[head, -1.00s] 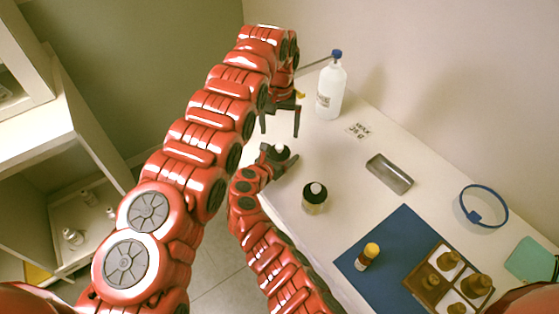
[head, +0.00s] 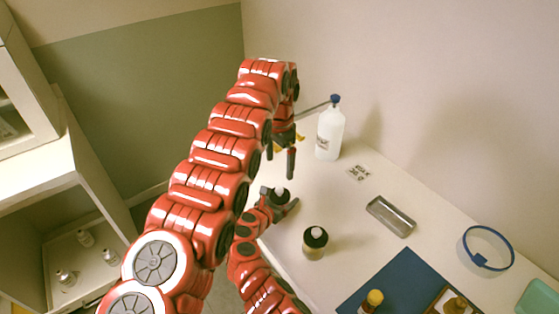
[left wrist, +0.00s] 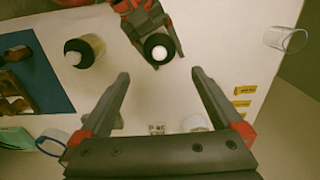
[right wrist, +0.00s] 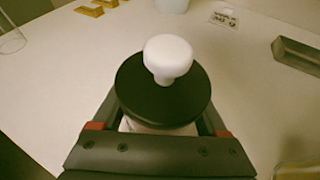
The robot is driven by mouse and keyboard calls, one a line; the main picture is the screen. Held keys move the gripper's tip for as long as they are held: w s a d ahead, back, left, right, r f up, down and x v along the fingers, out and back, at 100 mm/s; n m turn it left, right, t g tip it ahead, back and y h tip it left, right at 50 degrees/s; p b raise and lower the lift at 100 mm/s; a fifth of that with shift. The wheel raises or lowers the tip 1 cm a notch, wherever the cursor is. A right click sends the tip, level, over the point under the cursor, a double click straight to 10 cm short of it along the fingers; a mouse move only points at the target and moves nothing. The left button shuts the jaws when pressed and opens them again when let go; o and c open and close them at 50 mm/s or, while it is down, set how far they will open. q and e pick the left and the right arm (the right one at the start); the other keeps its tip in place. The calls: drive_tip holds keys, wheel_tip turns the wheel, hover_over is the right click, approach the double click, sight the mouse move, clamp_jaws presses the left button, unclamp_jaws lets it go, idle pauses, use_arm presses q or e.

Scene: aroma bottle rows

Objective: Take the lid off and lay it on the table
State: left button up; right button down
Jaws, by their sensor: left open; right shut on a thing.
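A jar with a round black lid and a white knob (head: 281,191) stands near the table's left edge. My right gripper (head: 275,203) is shut on its body, below the lid; the lid (right wrist: 135,88) and knob (right wrist: 168,57) fill the middle of the right wrist view. Most of the jar body is hidden. My left gripper (head: 281,158) is open and empty, fingers pointing down, above and behind this jar; in the left wrist view the lid (left wrist: 150,50) lies beyond the gap between its fingertips. The lid sits on the jar. The table (head: 345,205) has bare space around.
A second black-topped jar (head: 315,246) stands nearby. A white wash bottle (head: 330,135) is at the back. A metal tray (head: 391,216), a blue ring (head: 488,248), a blue mat (head: 400,280) and an amber bottle (head: 371,302) lie to the right. A clear glass (left wrist: 287,39) shows too.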

sight(279, 189)
use_arm(q)
wheel_tip(279, 189, down, 12)
drive_tip(key=shift+r, duration=0.25)
drive_tip(key=shift+c, duration=0.3)
drive_tip(key=c, duration=1.3)
drive_tip(key=shift+r, duration=0.3)
drive_tip(key=shift+r, duration=0.85)
